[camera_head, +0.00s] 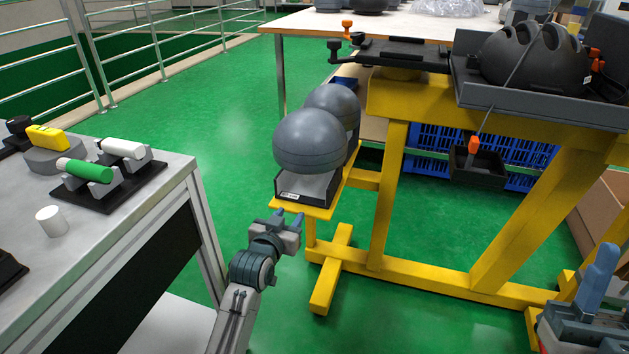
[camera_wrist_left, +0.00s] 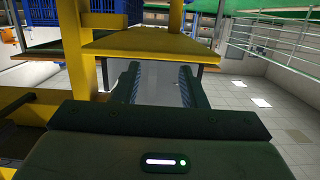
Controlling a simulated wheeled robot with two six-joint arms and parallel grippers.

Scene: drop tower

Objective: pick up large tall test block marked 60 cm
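A large grey dome (camera_head: 310,140) sits on a low dark block (camera_head: 312,190) with a small white label at the end of a yellow shelf (camera_head: 305,208). The label is too small to read, so I cannot tell if this is the 60 cm block. A second dome (camera_head: 336,104) stands behind it, partly hidden. My left gripper (camera_head: 289,217) is empty, just in front of and below the shelf end. In the left wrist view its fingers (camera_wrist_left: 159,84) stand apart, below the yellow shelf (camera_wrist_left: 150,43). My right gripper (camera_head: 598,285) is at the lower right edge, its opening unclear.
A yellow frame (camera_head: 392,195) carries the shelf, and its foot (camera_head: 331,280) stands on the green floor. A grey bench (camera_head: 150,185) at left holds a white cup (camera_head: 51,221) and green and white handles. Blue crates (camera_head: 430,150) are behind the frame.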

